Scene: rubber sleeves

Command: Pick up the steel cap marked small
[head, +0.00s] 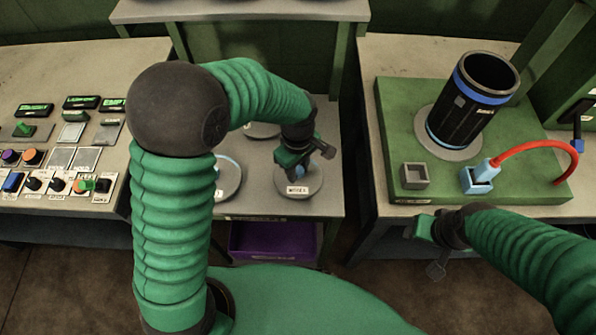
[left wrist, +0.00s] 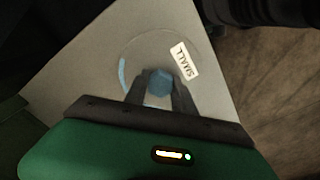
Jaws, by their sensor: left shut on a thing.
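The steel cap marked small (left wrist: 131,52) is a flat grey disc with a blue knob (left wrist: 160,82) and a white label reading SMALL. In the head view this cap (head: 288,187) lies at the front right of the middle table (head: 330,190). My left gripper (left wrist: 161,92) is shut on the blue knob, with one dark finger on each side. In the head view my left gripper (head: 299,166) reaches down over the cap and covers part of it. My right gripper (head: 424,232) is near the right table's front edge, away from the cap; its finger gap is unclear.
Another grey cap (head: 229,182) lies to the left, partly behind my left arm, and one more (head: 262,131) behind. A purple bin (head: 270,242) is under the table. A black cylinder (head: 470,105) stands on a green board (head: 400,125) at right. Control panels fill the left table.

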